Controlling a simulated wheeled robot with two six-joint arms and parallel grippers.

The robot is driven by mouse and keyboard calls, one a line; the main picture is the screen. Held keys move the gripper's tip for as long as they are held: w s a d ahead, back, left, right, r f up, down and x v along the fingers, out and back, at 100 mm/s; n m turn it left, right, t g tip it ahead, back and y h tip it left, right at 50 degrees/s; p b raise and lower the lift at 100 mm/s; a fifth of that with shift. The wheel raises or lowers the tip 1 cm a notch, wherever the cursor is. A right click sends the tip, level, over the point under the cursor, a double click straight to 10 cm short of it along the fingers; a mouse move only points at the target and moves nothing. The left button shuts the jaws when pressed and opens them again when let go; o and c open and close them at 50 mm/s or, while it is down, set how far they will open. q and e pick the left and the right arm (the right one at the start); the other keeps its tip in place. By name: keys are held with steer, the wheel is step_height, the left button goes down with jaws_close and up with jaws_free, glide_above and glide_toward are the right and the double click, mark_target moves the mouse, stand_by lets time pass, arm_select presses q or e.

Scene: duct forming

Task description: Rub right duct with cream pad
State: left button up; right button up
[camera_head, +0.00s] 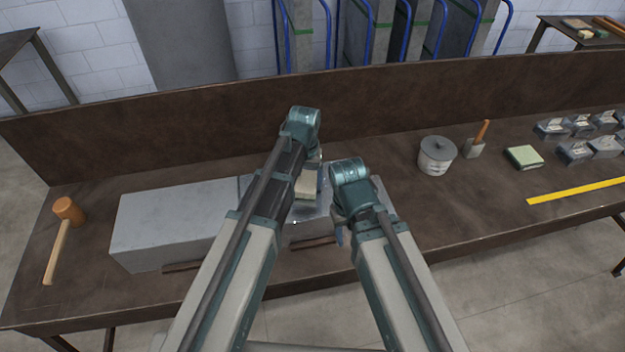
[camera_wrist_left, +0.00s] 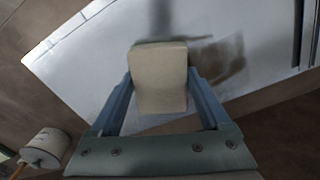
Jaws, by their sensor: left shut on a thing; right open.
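My left gripper (camera_wrist_left: 160,95) is shut on the cream pad (camera_wrist_left: 160,78), which also shows in the head view (camera_head: 306,187). The pad is over the top face of the right duct (camera_wrist_left: 90,70); I cannot tell if it touches. A darker smudge (camera_wrist_left: 225,60) shows on the metal beside the pad. My right gripper (camera_head: 340,236) is by the duct's right part, mostly hidden by its arm.
A wooden mallet (camera_head: 63,235) lies at the bench's left end. A raised back panel (camera_head: 190,122) borders the bench.

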arm_select(q)
steer(key=shift+s+a, duration=0.25)
steer(key=shift+a, duration=0.75)
steer(key=shift+s+a, duration=0.25)
steer(key=shift+a, duration=0.7)
steer(key=shift+s+a+f, duration=0.1)
steer(key=shift+s+a, duration=0.2)
steer(key=shift+a, duration=0.5)
steer(key=shift+s+a, duration=0.25)
steer(key=shift+a, duration=0.55)
steer(key=shift+a, duration=0.1)
steer(key=shift+s+a, duration=0.25)
steer(key=shift+a, duration=0.6)
steer(key=shift+s+a, duration=0.2)
steer(key=shift+a, duration=0.6)
steer(key=shift+w, duration=0.15)
steer(key=shift+w+a, duration=0.15)
steer(key=shift+w, duration=0.45)
steer(key=shift+w+a, duration=0.15)
steer(key=shift+w, duration=0.45)
